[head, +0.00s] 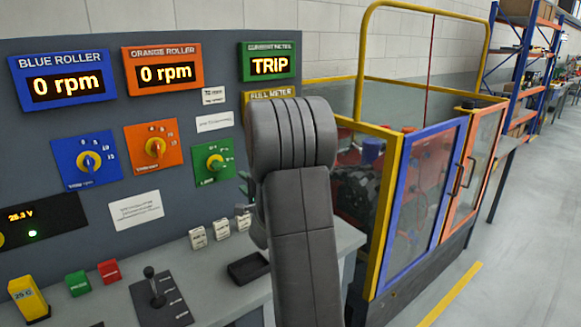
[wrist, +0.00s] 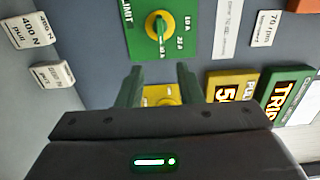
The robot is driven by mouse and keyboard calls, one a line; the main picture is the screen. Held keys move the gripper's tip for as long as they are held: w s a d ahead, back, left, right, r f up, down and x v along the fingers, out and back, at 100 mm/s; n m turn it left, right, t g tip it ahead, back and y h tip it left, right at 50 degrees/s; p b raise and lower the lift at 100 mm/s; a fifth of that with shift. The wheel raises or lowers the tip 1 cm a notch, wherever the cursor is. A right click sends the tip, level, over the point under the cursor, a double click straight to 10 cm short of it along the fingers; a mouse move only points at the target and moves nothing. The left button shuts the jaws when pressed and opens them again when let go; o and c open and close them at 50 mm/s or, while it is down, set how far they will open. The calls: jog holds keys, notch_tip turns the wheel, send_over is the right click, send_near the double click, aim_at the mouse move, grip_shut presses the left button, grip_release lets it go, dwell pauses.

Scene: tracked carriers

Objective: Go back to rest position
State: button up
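My gripper (wrist: 158,75) shows in the wrist view with its two fingers apart, pointing at the grey control panel (wrist: 90,60). A yellow panel (wrist: 162,92) shows between the fingers, partly hidden by the gripper body; I see nothing clearly held. In the head view my grey arm stands in front of the panel and hides most of the gripper.
A desk (head: 215,270) below carries a joystick (head: 152,280) and white weight blocks (head: 221,229). A yellow-framed machine cage (head: 377,215) stands right; open floor (head: 520,255) lies beyond.

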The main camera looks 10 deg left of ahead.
jog(key=p+x, duration=0.3)
jog(key=x, duration=1)
jog(key=shift+w+a, duration=0.2)
jog(key=shift+a, duration=0.2)
jog(key=shift+d, duration=0.1)
